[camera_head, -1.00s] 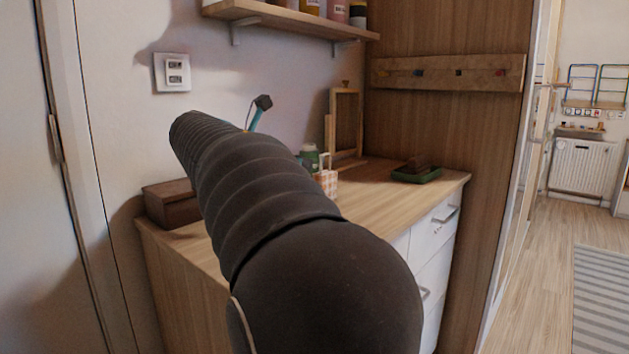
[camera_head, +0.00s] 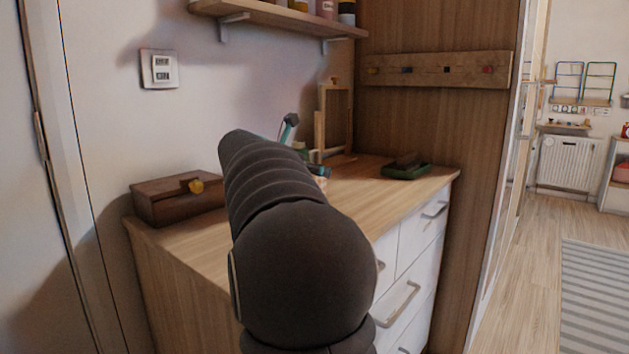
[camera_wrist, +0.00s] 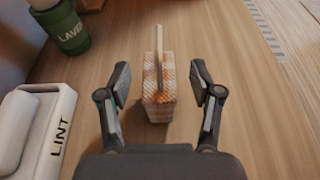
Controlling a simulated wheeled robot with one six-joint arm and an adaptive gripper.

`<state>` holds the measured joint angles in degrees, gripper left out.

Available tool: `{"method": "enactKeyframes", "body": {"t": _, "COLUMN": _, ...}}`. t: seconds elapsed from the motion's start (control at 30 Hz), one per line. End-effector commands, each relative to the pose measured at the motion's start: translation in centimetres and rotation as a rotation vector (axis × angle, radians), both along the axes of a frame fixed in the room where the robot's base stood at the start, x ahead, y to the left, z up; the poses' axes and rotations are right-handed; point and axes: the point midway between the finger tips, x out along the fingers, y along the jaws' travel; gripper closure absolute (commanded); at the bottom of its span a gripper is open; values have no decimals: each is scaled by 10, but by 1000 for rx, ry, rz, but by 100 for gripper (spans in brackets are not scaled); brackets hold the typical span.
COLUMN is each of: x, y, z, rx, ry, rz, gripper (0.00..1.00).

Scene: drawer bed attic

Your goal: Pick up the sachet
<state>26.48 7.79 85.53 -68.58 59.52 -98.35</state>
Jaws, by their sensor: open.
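The sachet (camera_wrist: 158,88) is an orange-and-white checked, bag-like thing with a pale strip standing up from its top. It stands on the wooden dresser top (camera_wrist: 240,120). In the wrist view my gripper (camera_wrist: 160,82) is open, with one finger on each side of the sachet and a visible gap at both sides. I cannot tell how far down the fingers reach beside it. In the head view my arm hides the gripper and nearly all of the sachet.
A green container (camera_wrist: 62,28) lettered "LAVE" and a white bin (camera_wrist: 35,125) marked "LINT" stand left of the sachet in the wrist view. A brown box (camera_head: 178,203) sits at the dresser's left, a green tray (camera_head: 406,172) at its right. A shelf (camera_head: 275,15) hangs above.

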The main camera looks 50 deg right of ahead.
Motion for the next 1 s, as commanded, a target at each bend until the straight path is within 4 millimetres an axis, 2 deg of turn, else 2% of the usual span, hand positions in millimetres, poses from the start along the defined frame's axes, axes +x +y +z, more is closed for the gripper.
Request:
{"method": "enactKeyframes", "body": {"t": 0.1, "x": 0, "y": -10, "z": -3, "rx": -1, "ry": -2, "rz": -2, "gripper": 35}}
{"method": "enactKeyframes", "body": {"t": 0.3, "x": 1, "y": -10, "z": -3, "rx": -1, "ry": -1, "rz": 1, "gripper": 35}}
{"method": "enactKeyframes", "body": {"t": 0.57, "x": 1, "y": -10, "z": -3, "rx": -1, "ry": -1, "rz": 1, "gripper": 100}}
{"method": "enactKeyframes", "body": {"t": 0.87, "x": 1, "y": -10, "z": -2, "rx": -1, "ry": -1, "rz": 1, "gripper": 100}}
{"method": "enactKeyframes", "body": {"t": 1.0, "x": 1, "y": -10, "z": 5, "rx": -2, "ry": -2, "rz": 0, "gripper": 100}}
